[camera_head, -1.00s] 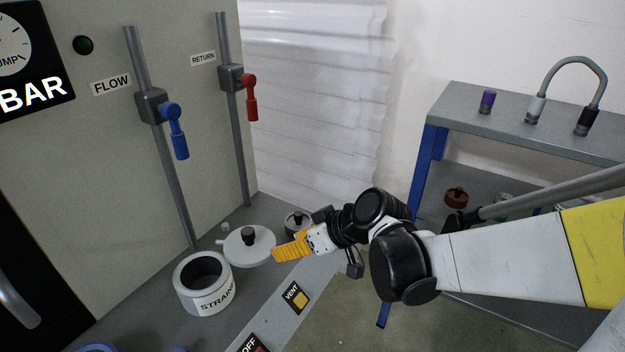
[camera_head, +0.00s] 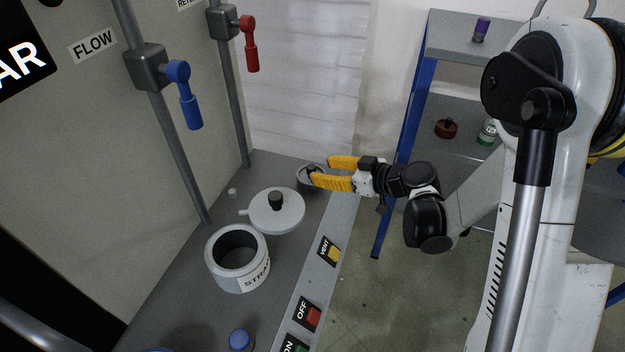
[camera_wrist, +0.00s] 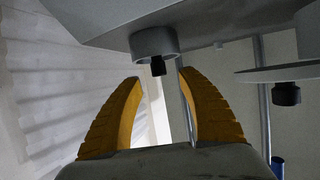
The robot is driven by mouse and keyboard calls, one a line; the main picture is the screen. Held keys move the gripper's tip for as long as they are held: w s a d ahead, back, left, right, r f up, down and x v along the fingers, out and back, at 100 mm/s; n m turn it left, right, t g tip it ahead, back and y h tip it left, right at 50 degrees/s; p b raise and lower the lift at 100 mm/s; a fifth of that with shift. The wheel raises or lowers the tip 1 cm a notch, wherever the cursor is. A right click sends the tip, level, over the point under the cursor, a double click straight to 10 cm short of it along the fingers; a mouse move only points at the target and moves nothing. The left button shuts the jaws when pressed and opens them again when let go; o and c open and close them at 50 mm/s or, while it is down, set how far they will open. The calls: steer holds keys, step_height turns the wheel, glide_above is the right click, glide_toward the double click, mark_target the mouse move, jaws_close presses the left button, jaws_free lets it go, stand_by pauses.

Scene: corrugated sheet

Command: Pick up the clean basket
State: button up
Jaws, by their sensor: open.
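A small round grey basket (camera_head: 304,180) stands on the far end of the grey bench. The yellow fingers partly cover it in the head view. In the wrist view, which looks upside down, it is a grey ring-shaped body (camera_wrist: 150,40) with a black knob, just ahead of the fingertips. My gripper (camera_head: 322,170) is open, its fingers pointing left at the basket. In the wrist view the gripper (camera_wrist: 157,80) has the basket between and beyond its tips, with nothing held. I cannot tell whether a finger touches it.
The open strainer pot (camera_head: 238,275) and its round lid (camera_head: 290,215) stand nearer on the bench. Vent, off and on buttons line its front edge. A panel with pipes and valves rises left. A blue-framed shelf (camera_head: 412,125) at right holds a brown round item (camera_head: 446,128).

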mark_target(311, 166)
steer(key=b+x, duration=0.1)
steer(key=x, duration=0.1)
steer(key=b+x, duration=0.1)
steer(key=x, duration=0.1)
steer(key=shift+w+a+f, duration=0.1)
steer(key=shift+f, duration=0.3)
steer(key=shift+w+a, duration=0.3)
jaws_close()
